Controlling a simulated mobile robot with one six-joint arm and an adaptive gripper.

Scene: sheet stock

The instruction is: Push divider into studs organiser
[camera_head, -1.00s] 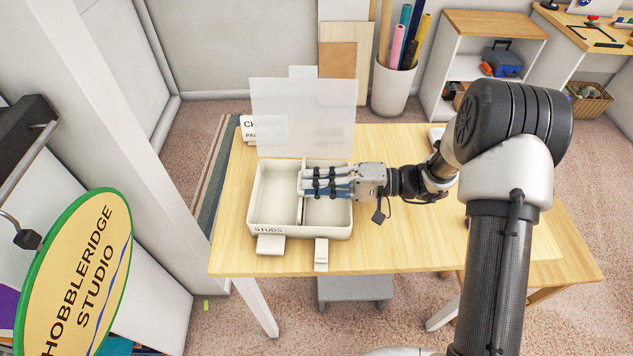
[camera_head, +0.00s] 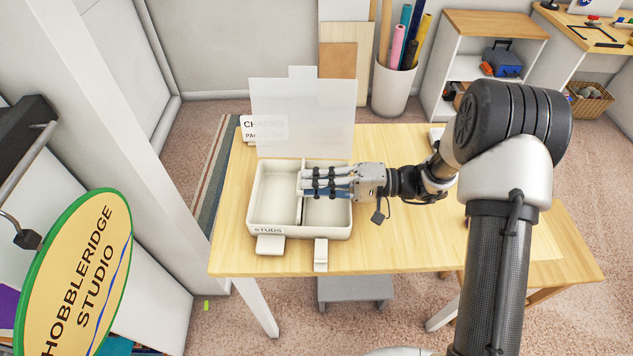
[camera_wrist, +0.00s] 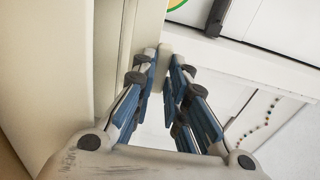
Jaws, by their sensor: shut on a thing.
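The studs organiser (camera_head: 262,231) is an open cream box with a "STUDS" label on its front, standing on the wooden table. Its clear lid (camera_head: 300,110) stands up at the back. A thin pale divider (camera_head: 301,212) runs front to back inside, parting a left compartment from a right one; its end also shows in the wrist view (camera_wrist: 165,52). My gripper (camera_head: 303,182) reaches in from the right over the right compartment. Its fingertips (camera_wrist: 163,75) are shut on the divider. My fingers hide part of it, and I cannot tell how deep it sits.
A white "CHARMS" card (camera_head: 252,128) stands behind the box, partly behind the lid. The table (camera_head: 400,250) is clear at front right.

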